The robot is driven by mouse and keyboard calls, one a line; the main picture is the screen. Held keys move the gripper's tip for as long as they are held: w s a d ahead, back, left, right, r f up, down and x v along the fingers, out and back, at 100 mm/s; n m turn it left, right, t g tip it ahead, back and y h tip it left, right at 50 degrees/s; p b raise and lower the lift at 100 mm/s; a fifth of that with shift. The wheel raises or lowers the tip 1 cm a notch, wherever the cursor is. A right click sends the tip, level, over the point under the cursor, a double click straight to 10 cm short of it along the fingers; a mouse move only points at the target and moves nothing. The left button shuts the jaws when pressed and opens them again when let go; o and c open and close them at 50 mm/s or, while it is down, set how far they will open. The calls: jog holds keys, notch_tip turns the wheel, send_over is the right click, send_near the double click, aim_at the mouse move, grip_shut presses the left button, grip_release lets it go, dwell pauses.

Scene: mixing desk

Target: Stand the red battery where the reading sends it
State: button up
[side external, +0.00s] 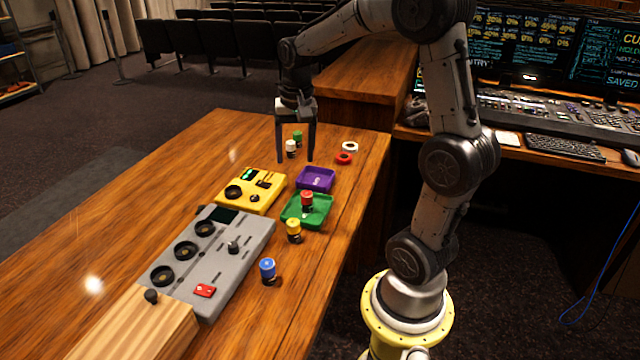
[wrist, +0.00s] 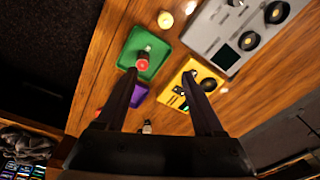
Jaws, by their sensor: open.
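The red battery (side external: 307,198), with a red top and dark lower part, stands in the green tray (side external: 320,221). In the wrist view the red battery (wrist: 142,63) is in the green tray (wrist: 127,62), beyond my fingertips. My gripper (side external: 296,160) is open and empty, pointing down above the far part of the desk, apart from the red battery. Its two fingers also frame the wrist view (wrist: 158,75). A yellow meter (side external: 262,179) has a lit green display, a dial and a knob; its reading is too small to make out. A purple tray (side external: 316,179) lies beside it.
White (side external: 291,147) and green (side external: 298,137) batteries stand near my fingers. Yellow (side external: 293,229) and blue (side external: 268,268) ones stand nearer the front. A grey panel (side external: 215,255) fills the left. Red (side external: 344,158) and white (side external: 350,146) rings lie at the back right.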

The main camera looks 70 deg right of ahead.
jog(key=s+a+r+n+t, duration=0.2)
jog(key=s+a+n, duration=0.4)
jog(key=a, duration=0.3)
jog(key=s+a+r+n+t, duration=0.2)
jog(key=s+a+n, duration=0.4)
jog(key=a, duration=0.3)
jog(key=shift+s+t+y, duration=0.3)
jog(key=shift+s, duration=0.4)
